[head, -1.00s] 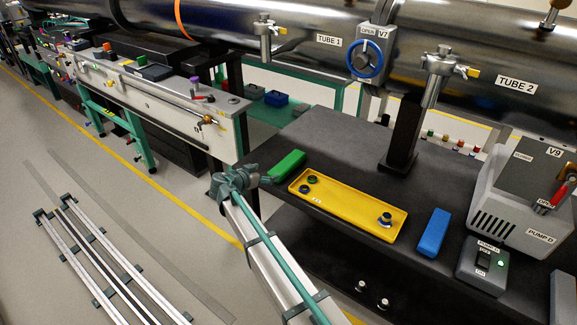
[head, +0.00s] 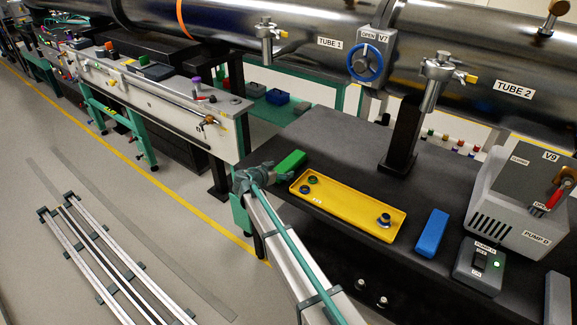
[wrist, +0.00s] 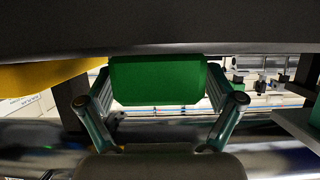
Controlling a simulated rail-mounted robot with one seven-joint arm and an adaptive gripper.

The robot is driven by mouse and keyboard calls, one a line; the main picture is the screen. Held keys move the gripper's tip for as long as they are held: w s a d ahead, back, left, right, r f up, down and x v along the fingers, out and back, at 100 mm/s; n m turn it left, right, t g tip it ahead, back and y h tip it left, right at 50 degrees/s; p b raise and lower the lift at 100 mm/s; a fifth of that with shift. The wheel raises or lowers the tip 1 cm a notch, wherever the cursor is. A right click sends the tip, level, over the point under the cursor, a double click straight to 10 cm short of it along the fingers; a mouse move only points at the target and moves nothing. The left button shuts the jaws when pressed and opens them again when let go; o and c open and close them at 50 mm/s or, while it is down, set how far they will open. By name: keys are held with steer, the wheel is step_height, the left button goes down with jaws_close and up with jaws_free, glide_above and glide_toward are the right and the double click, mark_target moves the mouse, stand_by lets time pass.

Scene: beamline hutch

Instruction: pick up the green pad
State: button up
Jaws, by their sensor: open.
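The green pad (head: 291,160) lies on the dark bench top near its left front edge, just left of the yellow tray. My gripper (head: 276,174) is at its near left end and hides part of it in the head view. In the wrist view the green pad (wrist: 156,80) sits between my two spread fingers (wrist: 158,92), one on each side of it. The jaws are open. I cannot tell whether either finger touches the pad.
A blue block (head: 432,233) and a switch box (head: 481,262) are further right. A dark post (head: 403,135) stands behind the tray. The bench top behind the pad is clear.

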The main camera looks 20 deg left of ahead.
steer(key=c, duration=1.5)
jaws_close()
steer(key=shift+r, duration=0.2)
